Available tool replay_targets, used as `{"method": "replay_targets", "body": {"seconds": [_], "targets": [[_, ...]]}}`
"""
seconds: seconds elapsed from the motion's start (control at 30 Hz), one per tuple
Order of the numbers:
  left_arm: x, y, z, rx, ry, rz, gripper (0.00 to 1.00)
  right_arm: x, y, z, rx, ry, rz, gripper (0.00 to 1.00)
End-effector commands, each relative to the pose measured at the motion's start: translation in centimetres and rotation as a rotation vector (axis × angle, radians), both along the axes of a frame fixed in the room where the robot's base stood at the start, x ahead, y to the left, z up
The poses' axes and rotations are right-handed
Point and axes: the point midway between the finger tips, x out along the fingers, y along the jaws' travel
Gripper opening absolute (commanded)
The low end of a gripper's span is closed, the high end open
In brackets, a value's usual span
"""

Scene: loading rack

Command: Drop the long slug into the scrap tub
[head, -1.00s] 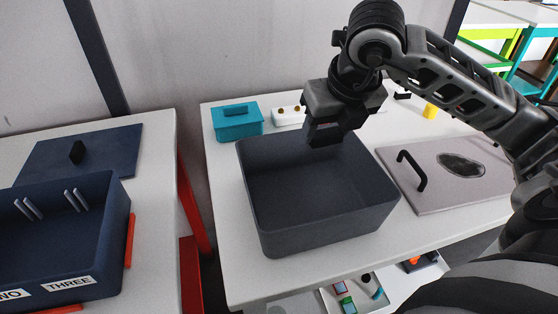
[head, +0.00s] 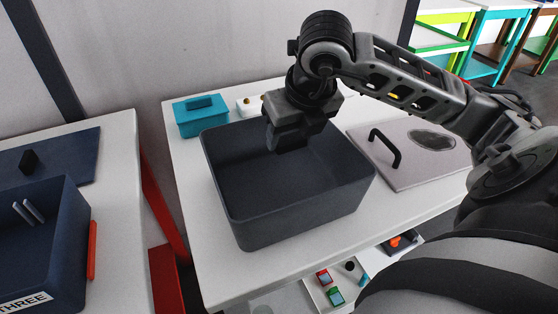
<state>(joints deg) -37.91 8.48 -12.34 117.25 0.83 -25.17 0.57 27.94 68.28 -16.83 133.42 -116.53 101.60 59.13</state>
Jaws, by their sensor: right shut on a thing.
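The scrap tub seems to be the large dark grey open tub (head: 300,222) in the middle of the head view, on a white table. My right gripper (head: 286,146) is over the tub's back part, pointing down, with its fingertips at about the height of the rim in the picture. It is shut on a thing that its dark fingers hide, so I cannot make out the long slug. No slug shows on the visible part of the tub's floor. My left gripper is not in view.
A teal box (head: 201,116) and a white block with knobs (head: 249,106) stand behind the tub. A grey lid with a black handle (head: 408,178) lies to its right. A navy bin labelled THREE (head: 68,240), with grey rods inside, stands on the left table.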

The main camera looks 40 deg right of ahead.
Motion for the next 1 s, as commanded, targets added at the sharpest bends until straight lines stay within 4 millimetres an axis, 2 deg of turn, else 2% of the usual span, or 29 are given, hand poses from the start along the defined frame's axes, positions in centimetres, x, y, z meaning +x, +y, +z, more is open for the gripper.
{"method": "replay_targets", "body": {"seconds": [0.03,0.07,0.13,0.17,0.43,0.57,0.67,1.0], "targets": [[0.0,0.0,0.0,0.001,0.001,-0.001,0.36,0.0,0.0,0.1,0.001,-0.001,0.000,0.30],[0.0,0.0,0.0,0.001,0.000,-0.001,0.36,0.0,0.0,0.1,0.001,-0.001,0.000,0.57],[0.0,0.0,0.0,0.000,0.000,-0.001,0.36,0.0,0.0,0.1,0.001,-0.001,0.000,0.76],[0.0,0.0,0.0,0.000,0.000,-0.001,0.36,0.0,0.0,0.1,0.001,0.000,0.000,0.79],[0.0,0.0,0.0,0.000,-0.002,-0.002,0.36,0.0,0.0,0.1,0.001,0.000,0.000,0.79],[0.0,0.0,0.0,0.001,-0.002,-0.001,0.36,-0.2,0.1,1.0,0.001,-0.005,0.000,0.79],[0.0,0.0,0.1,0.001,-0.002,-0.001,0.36,-0.8,0.3,2.6,0.000,-0.007,0.002,0.79],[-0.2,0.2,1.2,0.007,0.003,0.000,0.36,-3.9,1.0,10.5,-0.002,-0.009,0.001,0.79]]}}
